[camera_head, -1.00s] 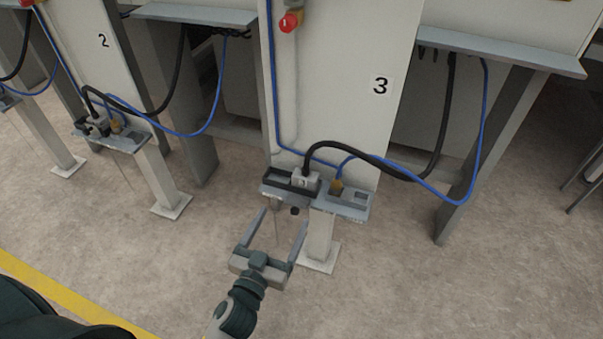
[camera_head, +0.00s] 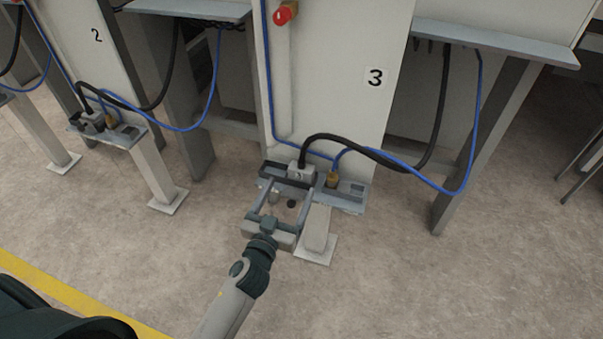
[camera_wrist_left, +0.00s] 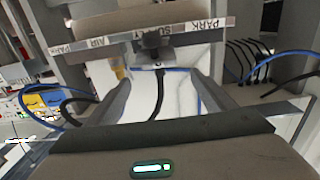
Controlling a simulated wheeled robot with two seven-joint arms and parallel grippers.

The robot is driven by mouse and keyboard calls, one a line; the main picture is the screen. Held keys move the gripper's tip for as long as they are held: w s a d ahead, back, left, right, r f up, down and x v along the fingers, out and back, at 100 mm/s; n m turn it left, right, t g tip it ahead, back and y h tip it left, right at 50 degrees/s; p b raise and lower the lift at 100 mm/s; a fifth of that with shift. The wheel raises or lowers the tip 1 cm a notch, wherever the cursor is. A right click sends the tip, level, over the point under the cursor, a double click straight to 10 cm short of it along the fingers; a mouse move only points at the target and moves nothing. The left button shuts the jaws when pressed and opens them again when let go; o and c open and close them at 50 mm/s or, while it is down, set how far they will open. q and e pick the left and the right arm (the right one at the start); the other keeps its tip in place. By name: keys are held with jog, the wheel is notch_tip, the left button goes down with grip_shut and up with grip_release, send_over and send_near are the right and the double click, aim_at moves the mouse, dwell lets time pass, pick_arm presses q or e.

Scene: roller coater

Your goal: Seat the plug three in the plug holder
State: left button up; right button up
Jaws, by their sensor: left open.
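Plug three (camera_head: 301,174) is a small grey block marked 3 with a thick black cable rising from its back. It sits at the black-framed plug holder (camera_head: 272,167) on the shelf of the post marked 3. I cannot tell how deep it sits. In the wrist view the plug (camera_wrist_left: 160,52) shows dark beside the SUPPLY label, between the finger lines. My left gripper (camera_head: 284,190) is open and empty, its fingers reaching toward the shelf's front edge, on either side of the plug. It also shows in the wrist view (camera_wrist_left: 161,78). My right gripper is not in view.
A yellow connector (camera_head: 332,180) with a blue cable stands just right of the plug on the same shelf (camera_head: 352,197). The black cable (camera_head: 375,158) loops to the right. A post (camera_head: 318,230) supports the shelf. Open floor (camera_head: 400,290) lies in front.

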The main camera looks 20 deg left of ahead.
aim_at(299, 172)
pick_arm(q)
jog(key=shift+w+d, duration=0.1)
jog(key=shift+w, duration=2.3)
jog(key=shift+w+d+f, duration=0.1)
jog(key=shift+w, duration=1.2)
jog(key=shift+w+d+f, duration=0.1)
jog(key=shift+w, duration=1.2)
jog(key=shift+c, duration=0.4)
jog(key=c, duration=1.3)
jog(key=shift+r, duration=0.1)
